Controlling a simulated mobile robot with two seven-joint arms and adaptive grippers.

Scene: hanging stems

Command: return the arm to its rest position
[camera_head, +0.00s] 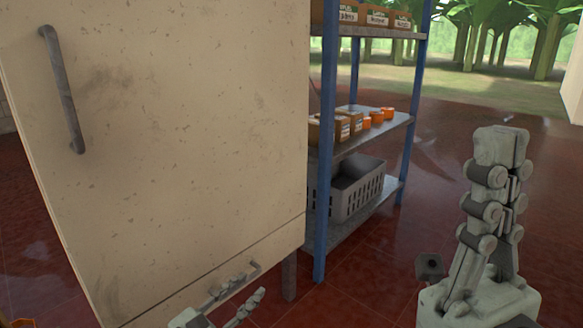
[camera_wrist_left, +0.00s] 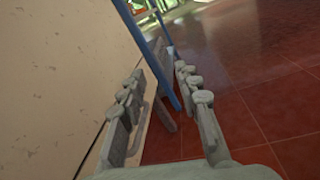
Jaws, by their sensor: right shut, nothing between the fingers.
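My left gripper (camera_head: 258,281) is low at the bottom of the head view, in front of the lower part of a cream cabinet (camera_head: 170,130). In the left wrist view its two fingers (camera_wrist_left: 160,70) stand apart with nothing between them, the left finger close to the cabinet face. Whether that finger touches the cabinet, I cannot tell. My right gripper (camera_head: 504,136) points upward at the right of the head view. Its fingers are together and empty, clear of the cabinet and the shelf. Most of my left arm is out of view.
The cabinet door is shut and has a grey bar handle (camera_head: 64,90). To its right stands a blue-posted shelf rack (camera_head: 328,150) with brown boxes (camera_head: 348,123), orange pots (camera_head: 377,117) and a grey crate (camera_head: 360,190). The red tiled floor (camera_head: 430,165) is open between rack and right gripper.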

